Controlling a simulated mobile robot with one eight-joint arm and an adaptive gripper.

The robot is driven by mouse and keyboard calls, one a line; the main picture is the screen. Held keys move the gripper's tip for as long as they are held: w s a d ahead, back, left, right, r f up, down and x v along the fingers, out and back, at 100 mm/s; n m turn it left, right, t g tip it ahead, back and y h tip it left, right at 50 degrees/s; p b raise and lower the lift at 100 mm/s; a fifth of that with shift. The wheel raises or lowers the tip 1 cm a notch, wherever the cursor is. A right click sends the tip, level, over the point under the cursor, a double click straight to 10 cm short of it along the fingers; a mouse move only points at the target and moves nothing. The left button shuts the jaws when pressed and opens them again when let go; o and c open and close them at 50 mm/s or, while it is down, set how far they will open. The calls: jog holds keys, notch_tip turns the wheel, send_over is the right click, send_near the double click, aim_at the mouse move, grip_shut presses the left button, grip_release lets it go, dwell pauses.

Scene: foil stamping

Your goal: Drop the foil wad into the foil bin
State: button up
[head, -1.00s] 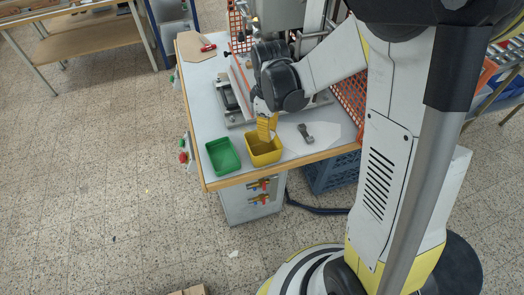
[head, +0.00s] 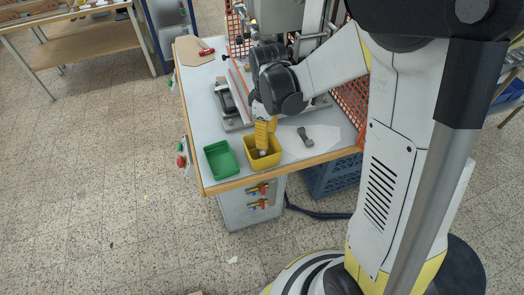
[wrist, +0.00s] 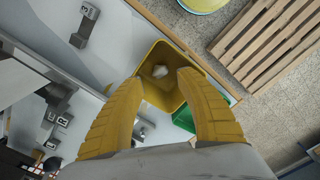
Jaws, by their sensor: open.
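My gripper (wrist: 160,76) is open, pointing down over a yellow bin (wrist: 192,62) on the table. In the head view its yellow fingers (head: 264,146) reach the mouth of the yellow bin (head: 275,160). A small pale crumpled wad (wrist: 160,72) lies inside the bin in the wrist view. In the head view a pale lump (head: 262,153) shows in the bin by the fingertips.
A green tray (head: 222,160) stands just left of the yellow bin. A grey metal piece (head: 305,136) lies on a pale plate to the right. The press (head: 235,105) stands behind. The table's front edge (head: 230,185) is close to the bins.

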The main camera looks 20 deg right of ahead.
notch_tip(320, 180, up, 6)
jog(key=shift+s, duration=0.1)
dwell(0.5)
jog(key=s+f+m+t+b, duration=0.5)
jog(key=s+m+t+b, duration=0.2)
jog(key=s+m+b, duration=0.3)
jog(key=s+b, duration=0.3)
jog(key=b, duration=0.1)
jog(key=shift+d, duration=0.15)
dwell(0.3)
